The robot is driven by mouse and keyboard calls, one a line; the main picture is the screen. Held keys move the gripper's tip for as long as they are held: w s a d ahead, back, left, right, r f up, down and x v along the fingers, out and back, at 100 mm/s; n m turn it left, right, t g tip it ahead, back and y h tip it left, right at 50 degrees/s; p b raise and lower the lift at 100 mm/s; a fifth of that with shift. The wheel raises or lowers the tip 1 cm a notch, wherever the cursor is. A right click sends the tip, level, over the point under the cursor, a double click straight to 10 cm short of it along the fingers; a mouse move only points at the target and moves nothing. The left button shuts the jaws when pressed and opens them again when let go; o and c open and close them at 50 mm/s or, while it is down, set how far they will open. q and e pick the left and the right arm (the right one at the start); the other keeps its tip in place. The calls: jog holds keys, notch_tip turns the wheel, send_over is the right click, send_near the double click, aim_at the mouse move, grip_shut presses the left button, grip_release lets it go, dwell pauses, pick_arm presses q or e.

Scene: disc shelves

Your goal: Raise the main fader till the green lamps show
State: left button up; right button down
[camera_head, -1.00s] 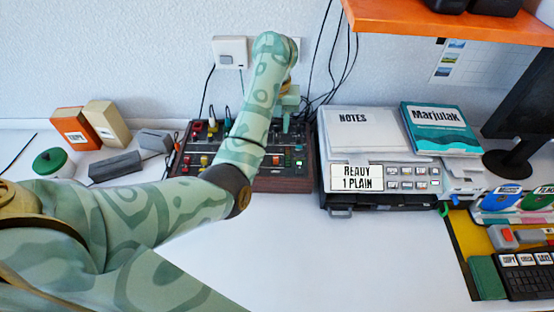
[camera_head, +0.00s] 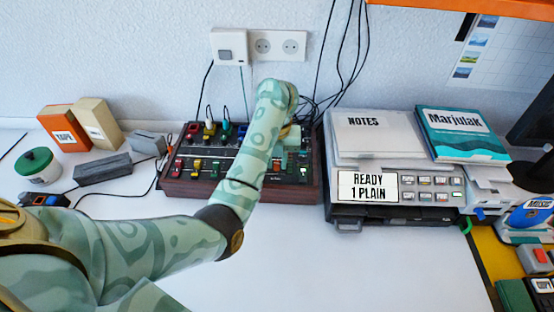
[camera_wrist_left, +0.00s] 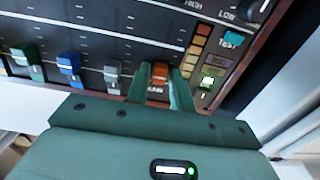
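The main fader (camera_wrist_left: 160,72) has an orange-red cap and sits near the lower end of its slot on the dark mixer with wooden ends (camera_head: 190,187). My left gripper (camera_wrist_left: 160,80) has one finger on each side of that cap, and the fingertips look closed against it. In the head view my left arm covers part of the mixer and the fingertips are hard to make out. My right gripper is not in view.
Green (camera_wrist_left: 24,55), blue (camera_wrist_left: 68,63) and grey (camera_wrist_left: 112,73) fader caps stand left of the main one. A TEST button (camera_wrist_left: 231,39) and a knob lie to its right. A printer (camera_head: 400,210) stands right of the mixer. The white desk in front is clear.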

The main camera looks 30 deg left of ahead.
pick_arm(q)
grip_shut()
jog(key=shift+w+a+f+b, duration=0.1)
jog(key=shift+w+a+b, duration=0.2)
jog(key=shift+w, duration=0.25)
jog(key=shift+w+a+f+b, duration=0.15)
jog(key=shift+w+b, duration=0.1)
jog(key=shift+w, duration=0.25)
jog(key=shift+w+a+r, duration=0.1)
jog(key=shift+w+r, duration=0.05)
jog(key=shift+o, duration=2.1)
grip_release()
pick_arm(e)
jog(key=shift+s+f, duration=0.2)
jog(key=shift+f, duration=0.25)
pick_arm(q)
jog(key=shift+r, duration=0.15)
